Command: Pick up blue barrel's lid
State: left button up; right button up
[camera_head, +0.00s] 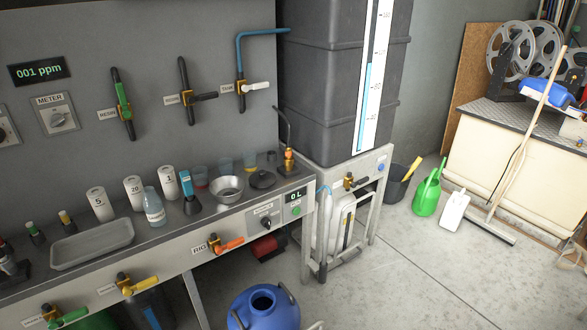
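A blue barrel (245,312) stands on the floor at the bottom middle, cut off by the lower edge of the view. Its round top opening looks dark and uncovered, with grey curved handles at its sides. A dark round lid-like disc (262,180) lies on the bench beside a metal bowl. I cannot tell whether it belongs to the barrel. Neither of my grippers is in view.
The grey bench (175,235) carries white weights, bottles, a tray (92,244) and a metal bowl (227,188). A tall dark tank (320,80) stands on a frame behind. A green watering can (427,192) is further right. Floor right of the barrel is mostly clear.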

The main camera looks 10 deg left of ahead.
aim_at(263, 179)
jog(key=i+l+u, duration=0.85)
jog(key=l+u, duration=0.25)
jog(key=l, duration=0.2)
